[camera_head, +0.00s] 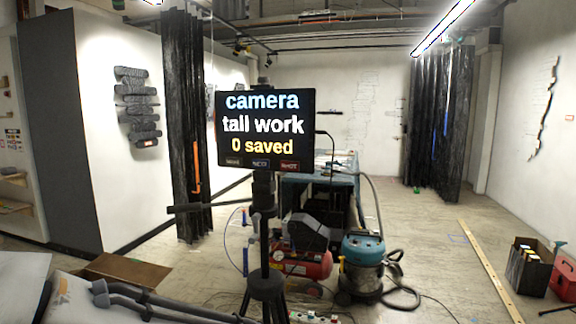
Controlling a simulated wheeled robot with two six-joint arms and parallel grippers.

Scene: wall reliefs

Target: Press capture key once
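A black camera screen (265,125) stands upright on a black tripod (264,265) in the middle of the head view. It reads "camera", "tall work" and "0 saved". A row of three small labelled keys runs along its bottom edge: a dark left key (232,162), a bluish middle key (260,163) and a reddish right key (289,165). The right one seems to read "SHOT"; the other labels are too small to read surely. No key is marked "capture" legibly. Neither of my grippers is in view.
A teal-topped vacuum (363,250) and a red compressor (305,262) stand behind the tripod at right, with hoses and cables on the floor. Grey tubes (150,302) and a cardboard box (124,270) lie at lower left. A dark relief (138,107) hangs on the left wall.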

